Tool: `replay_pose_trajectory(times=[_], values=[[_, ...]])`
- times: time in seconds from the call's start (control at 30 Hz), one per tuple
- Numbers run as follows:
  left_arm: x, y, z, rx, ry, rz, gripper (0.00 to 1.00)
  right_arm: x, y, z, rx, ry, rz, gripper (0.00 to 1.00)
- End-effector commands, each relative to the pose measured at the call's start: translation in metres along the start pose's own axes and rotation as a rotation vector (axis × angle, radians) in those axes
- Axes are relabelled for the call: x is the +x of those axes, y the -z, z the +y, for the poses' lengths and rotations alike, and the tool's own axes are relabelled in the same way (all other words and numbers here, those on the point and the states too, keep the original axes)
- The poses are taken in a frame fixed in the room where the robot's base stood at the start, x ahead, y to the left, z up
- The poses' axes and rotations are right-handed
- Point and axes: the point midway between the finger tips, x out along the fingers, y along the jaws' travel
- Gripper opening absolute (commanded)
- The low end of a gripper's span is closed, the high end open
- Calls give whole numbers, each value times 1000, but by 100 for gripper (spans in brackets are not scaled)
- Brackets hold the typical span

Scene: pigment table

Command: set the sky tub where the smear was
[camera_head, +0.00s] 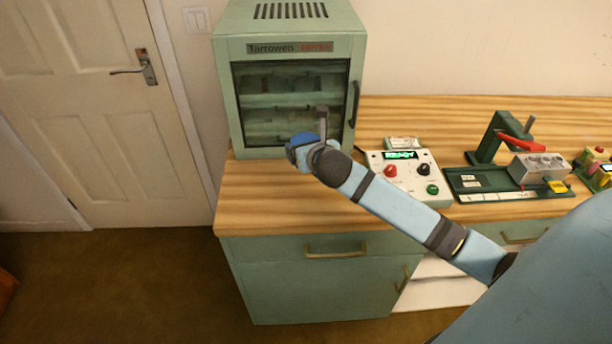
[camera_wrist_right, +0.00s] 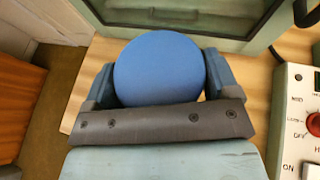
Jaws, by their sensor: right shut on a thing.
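The sky tub, a blue thing with a round top, shows in the head view (camera_head: 303,137) in front of the green cabinet's lower glass. It fills the middle of the right wrist view (camera_wrist_right: 160,68). My right gripper (camera_head: 298,150) is shut on it, with one finger on each side in the wrist view (camera_wrist_right: 160,85). The tub is near the left end of the wooden worktop (camera_head: 280,200); I cannot tell whether it touches the wood. Its lower part is hidden by the gripper. I see no smear in either view. My left gripper is not in view.
The green cabinet (camera_head: 226,100) with a glass door stands behind the tub. A control box (camera_head: 418,190) reading READY stands to its right. Farther right are a green stand (camera_head: 490,140) and a grey box (camera_head: 540,166). The worktop's front left is clear.

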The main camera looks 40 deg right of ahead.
Motion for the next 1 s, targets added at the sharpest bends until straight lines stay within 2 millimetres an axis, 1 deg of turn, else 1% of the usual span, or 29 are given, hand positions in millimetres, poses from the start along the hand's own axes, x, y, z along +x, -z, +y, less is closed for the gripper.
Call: replay_pose_trajectory(times=[0.03,0.13,0.2,0.4,0.6,0.7,1.0], values=[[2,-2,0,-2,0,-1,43,5,14,0,3,0,4,48],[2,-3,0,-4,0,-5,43,12,30,1,2,-1,1,48],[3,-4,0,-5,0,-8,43,16,37,0,2,0,0,48],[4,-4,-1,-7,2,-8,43,20,48,0,1,0,-1,48],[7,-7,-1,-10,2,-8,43,32,76,1,2,0,1,48],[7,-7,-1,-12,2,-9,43,35,82,0,1,0,-1,48],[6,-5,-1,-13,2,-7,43,35,83,0,-1,0,-2,48]])
